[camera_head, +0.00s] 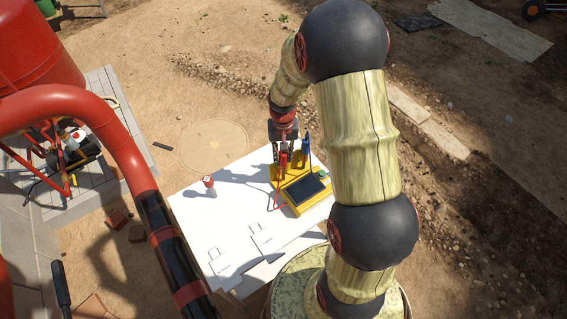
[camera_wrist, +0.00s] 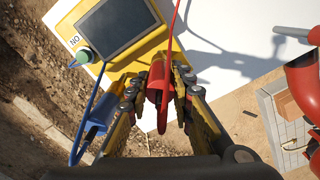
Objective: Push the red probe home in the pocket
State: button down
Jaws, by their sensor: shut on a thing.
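My gripper (camera_head: 286,150) is shut on the red probe (camera_wrist: 157,82), with one finger on each side of it in the wrist view. A red cable runs up from the probe over the white board. In the head view the red probe (camera_head: 283,164) is under my gripper, at the far left end of the yellow meter (camera_head: 291,207). The blue probe (camera_head: 306,145) stands to its right; it also shows in the wrist view (camera_wrist: 98,122). The pocket around the red probe's tip is hidden by the fingers, so I cannot tell how deep the probe sits.
The meter has a dark screen (camera_wrist: 115,24) and a green knob (camera_wrist: 85,56). The white board (camera_head: 225,222) is mostly clear to the left, with a small red-and-white object (camera_head: 209,185) on it. A large red pipe (camera_head: 125,150) runs along the left.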

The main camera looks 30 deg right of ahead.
jog(key=shift+r+p, duration=0.4)
jog(key=shift+r, duration=0.2)
jog(key=shift+r+p, duration=2.65)
jog(key=shift+r, duration=1.4)
jog(key=c, duration=2.1)
grip_release()
grip_shut()
